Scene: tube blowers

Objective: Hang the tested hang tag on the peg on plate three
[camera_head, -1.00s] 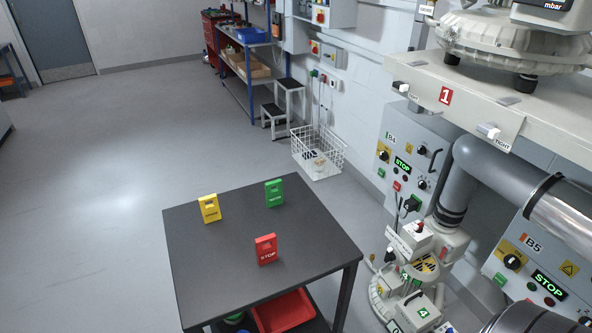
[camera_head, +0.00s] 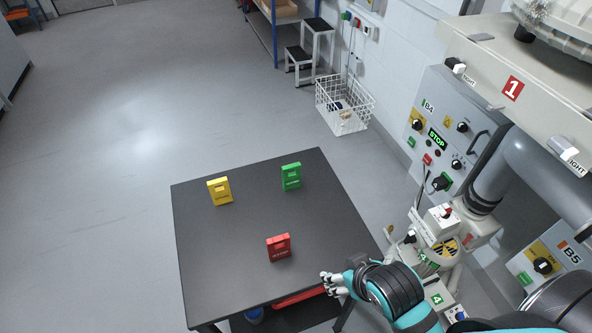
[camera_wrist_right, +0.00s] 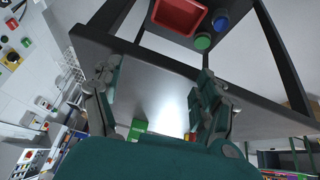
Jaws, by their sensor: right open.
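A yellow tag (camera_head: 219,191), a green tag (camera_head: 291,176) and a red tag (camera_head: 279,248) stand upright on the dark table (camera_head: 235,270). The red one seems to read STOP; the print on the others is too small to read. My right gripper (camera_head: 333,284) is open and empty at the table's near right edge, to the right of the red tag and apart from it. In the right wrist view its spread fingers (camera_wrist_right: 155,92) frame the tabletop, with a bit of green (camera_wrist_right: 138,127) low between them. I see no plate three and no peg on it. My left gripper is out of view.
A red bin (camera_wrist_right: 180,14) sits under the table. Right of the table stand a machine with a yellow warning label (camera_head: 445,246), grey control panel B4 (camera_head: 434,100) and a beige plate marked 1 (camera_head: 490,62). A white wire basket (camera_head: 343,105) is behind. Floor left of the table is clear.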

